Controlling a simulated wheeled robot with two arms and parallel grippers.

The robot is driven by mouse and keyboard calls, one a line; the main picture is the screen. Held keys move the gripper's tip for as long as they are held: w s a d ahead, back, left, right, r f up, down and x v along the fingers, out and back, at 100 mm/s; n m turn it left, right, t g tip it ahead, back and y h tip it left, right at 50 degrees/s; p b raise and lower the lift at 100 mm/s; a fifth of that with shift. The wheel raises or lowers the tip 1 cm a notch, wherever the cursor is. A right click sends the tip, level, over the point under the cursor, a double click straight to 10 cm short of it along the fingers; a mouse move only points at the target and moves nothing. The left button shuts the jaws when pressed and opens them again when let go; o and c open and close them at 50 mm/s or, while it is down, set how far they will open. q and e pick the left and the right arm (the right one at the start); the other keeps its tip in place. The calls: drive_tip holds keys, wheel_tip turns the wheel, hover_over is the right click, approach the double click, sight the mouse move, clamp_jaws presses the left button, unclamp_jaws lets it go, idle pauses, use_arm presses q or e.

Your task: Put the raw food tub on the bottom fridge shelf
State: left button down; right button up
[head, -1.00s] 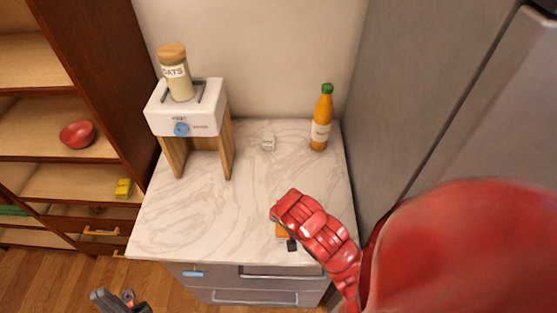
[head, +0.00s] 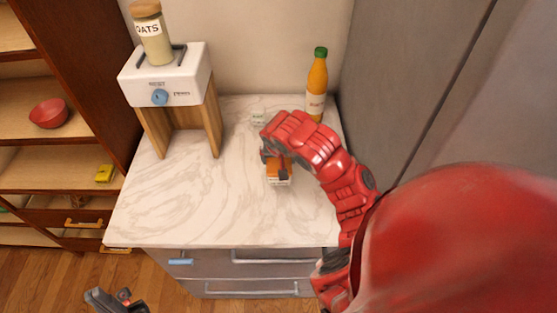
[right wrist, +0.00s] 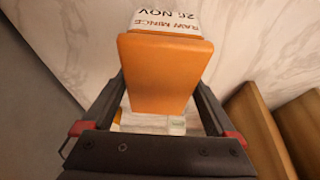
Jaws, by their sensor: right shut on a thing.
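The raw food tub (head: 278,175) has an orange lid and a white label. In the right wrist view, the tub (right wrist: 163,72) reads "RAW MINCE 26 NOV" and sits between the two fingers. My right gripper (head: 276,162) is shut on the tub, over the right half of the marble worktop. I cannot tell whether the tub is clear of the surface. My left gripper (head: 118,299) is low at the left, in front of the worktop, apart from the tub; its jaw gap is unclear. No fridge shelf is visible.
The marble worktop (head: 235,215) holds a white toaster-like appliance on wooden legs (head: 170,80) bearing an oats jar (head: 152,40), a juice bottle (head: 317,85) and a small white block (head: 258,119).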

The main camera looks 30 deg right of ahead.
drive_tip(key=w, duration=0.1)
drive_tip(key=w+d, duration=0.1)
drive_tip(key=shift+w+d+p, duration=0.15)
drive_tip(key=shift+w+p, duration=0.15)
drive_tip(key=shift+w+d+f, duration=0.1)
drive_tip(key=shift+w+d, duration=0.3)
drive_tip(key=shift+w, duration=0.05)
wheel_tip(320, 180, down, 3)
drive_tip(key=shift+w+r+p, duration=0.1)
drive_tip(key=shift+w+p, duration=0.05)
drive_tip(key=shift+p, duration=1.1)
drive_tip(key=shift+f, duration=0.3)
drive_tip(key=shift+f, duration=0.1)
drive_tip(key=shift+f, duration=0.1)
drive_tip(key=o, duration=1.5)
